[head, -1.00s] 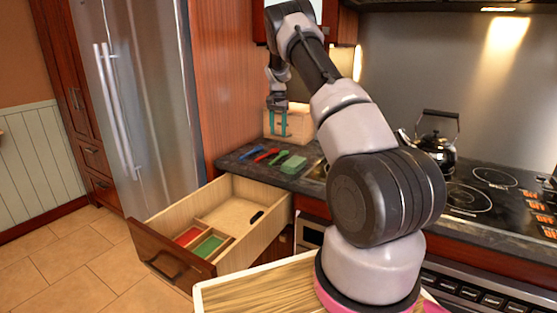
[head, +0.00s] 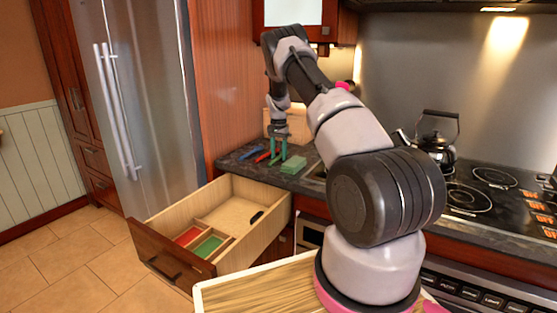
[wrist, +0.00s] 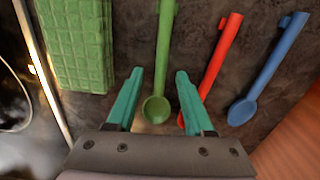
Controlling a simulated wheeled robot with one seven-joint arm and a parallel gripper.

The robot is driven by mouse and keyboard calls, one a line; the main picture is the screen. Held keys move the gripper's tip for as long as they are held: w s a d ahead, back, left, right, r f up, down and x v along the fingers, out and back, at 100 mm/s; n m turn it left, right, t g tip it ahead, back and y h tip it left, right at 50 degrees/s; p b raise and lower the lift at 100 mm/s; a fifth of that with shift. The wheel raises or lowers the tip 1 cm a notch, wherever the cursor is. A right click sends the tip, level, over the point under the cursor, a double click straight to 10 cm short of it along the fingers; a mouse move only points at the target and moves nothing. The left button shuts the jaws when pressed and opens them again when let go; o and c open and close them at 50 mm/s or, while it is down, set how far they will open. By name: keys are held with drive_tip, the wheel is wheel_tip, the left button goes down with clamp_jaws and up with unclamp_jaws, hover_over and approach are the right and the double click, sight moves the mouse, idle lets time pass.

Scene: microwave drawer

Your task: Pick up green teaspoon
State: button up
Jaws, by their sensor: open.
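The green teaspoon (wrist: 163,60) lies on the dark counter in the wrist view, its bowl toward my gripper (wrist: 160,78). My gripper is open, with its two teal fingers on either side of the green spoon near its bowl; it holds nothing. The right finger overlaps part of the red spoon (wrist: 222,60) in the picture. In the head view my gripper (head: 278,150) points down just over the counter spoons, and its fingers partly hide the green spoon.
A blue spoon (wrist: 268,68) lies right of the red one. A green sponge-like block (wrist: 75,45) lies left of the green spoon. Below the counter (head: 235,164), an open drawer (head: 170,217) holds a red and a green compartment. A kettle (head: 437,143) stands on the stove.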

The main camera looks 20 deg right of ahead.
sight(279, 156)
clamp_jaws()
drive_tip(key=shift+r, duration=0.1)
wheel_tip(279, 156, up, 10)
idle(0.5)
